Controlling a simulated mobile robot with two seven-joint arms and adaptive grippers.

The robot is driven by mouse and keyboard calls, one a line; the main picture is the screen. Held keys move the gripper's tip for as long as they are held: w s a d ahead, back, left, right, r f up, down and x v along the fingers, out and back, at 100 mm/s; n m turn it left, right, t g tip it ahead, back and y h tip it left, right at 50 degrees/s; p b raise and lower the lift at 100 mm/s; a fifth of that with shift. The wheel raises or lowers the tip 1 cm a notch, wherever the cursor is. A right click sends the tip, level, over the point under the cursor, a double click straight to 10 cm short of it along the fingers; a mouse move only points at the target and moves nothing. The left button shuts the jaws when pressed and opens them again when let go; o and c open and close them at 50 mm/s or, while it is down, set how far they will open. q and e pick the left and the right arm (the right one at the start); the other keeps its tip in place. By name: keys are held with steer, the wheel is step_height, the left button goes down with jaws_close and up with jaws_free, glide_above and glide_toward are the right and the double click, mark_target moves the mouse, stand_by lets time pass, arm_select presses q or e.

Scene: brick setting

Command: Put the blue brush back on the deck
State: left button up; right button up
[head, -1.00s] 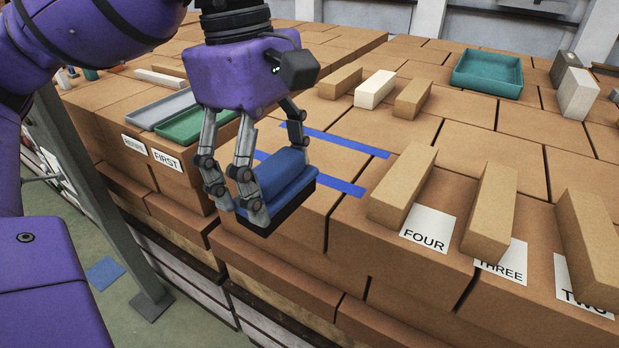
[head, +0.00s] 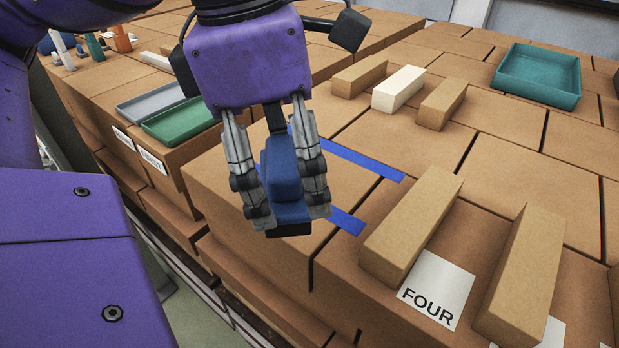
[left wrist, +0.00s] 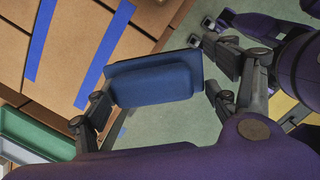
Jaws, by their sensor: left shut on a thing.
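The blue brush (head: 283,172), a blue block with a dark underside, is held between the fingers of my left gripper (head: 288,208). My left gripper is shut on it. In the left wrist view the brush (left wrist: 155,82) lies across between the finger pads, with green floor behind it. Two blue tape strips (head: 362,160) mark the top of the brown brick deck (head: 225,172). The brush appears above the deck's near edge, beside the strips; its exact height is unclear.
Long tan blocks (head: 412,228) stand to the right by a FOUR label (head: 438,287). A white block (head: 398,89) sits between tan blocks farther back. Green (head: 185,120) and grey (head: 153,104) trays lie left; a teal tray (head: 538,75) is at back right.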

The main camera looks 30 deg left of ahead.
mark_target(287, 155)
arm_select(q)
steer(key=w+a+f, duration=0.1)
steer(key=w+a, duration=0.1)
steer(key=w, duration=0.1)
steer(key=w+a+f, duration=0.1)
steer(key=shift+w+a+f, duration=0.1)
steer(key=shift+w+f, duration=0.15)
steer(key=shift+f, duration=0.1)
steer(key=w+a+f, duration=0.1)
steer(key=w+f, duration=0.1)
steer(key=w+a+f, duration=0.1)
steer(key=w+f, duration=0.1)
steer(key=w+a+f, duration=0.1)
steer(key=w+f, duration=0.1)
steer(key=shift+f, duration=0.25)
steer(key=f, duration=0.3)
steer(key=shift+w+a+f, duration=0.15)
steer(key=shift+w+f, duration=0.1)
arm_select(e)
steer(key=shift+s+f, duration=0.25)
steer(key=shift+s, duration=0.7)
arm_select(q)
steer(key=shift+f, duration=0.1)
arm_select(e)
steer(key=shift+s+f, duration=0.1)
arm_select(q)
steer(key=o, duration=0.7)
steer(key=shift+f, duration=0.15)
steer(key=o, duration=0.4)
